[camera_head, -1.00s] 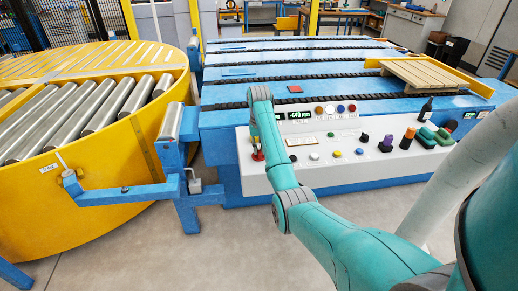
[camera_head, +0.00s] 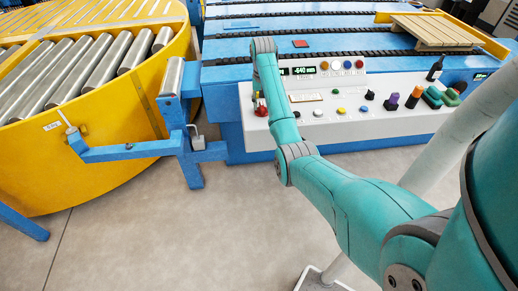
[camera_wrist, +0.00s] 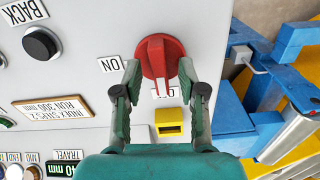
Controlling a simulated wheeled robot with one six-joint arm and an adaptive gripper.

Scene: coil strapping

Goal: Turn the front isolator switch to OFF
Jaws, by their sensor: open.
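The red isolator switch (camera_wrist: 160,58) is a round red knob with a raised grip on the light grey panel. In the wrist view its grip runs up and down the picture. An ON label (camera_wrist: 111,64) is left of the knob, and another label (camera_wrist: 166,92) below it is partly hidden by the grip. My gripper (camera_wrist: 160,70) is open, with one finger on each side of the knob. I cannot tell whether the fingers touch it. In the head view the switch (camera_head: 261,109) is small beneath the end of my arm.
A yellow block (camera_wrist: 169,122) sits on the panel below the switch. A black BACK button (camera_wrist: 41,43) is at the left. In the head view, several buttons and knobs fill the panel's right side. A blue stand (camera_head: 181,120) and a yellow roller table (camera_head: 90,100) stand to the left.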

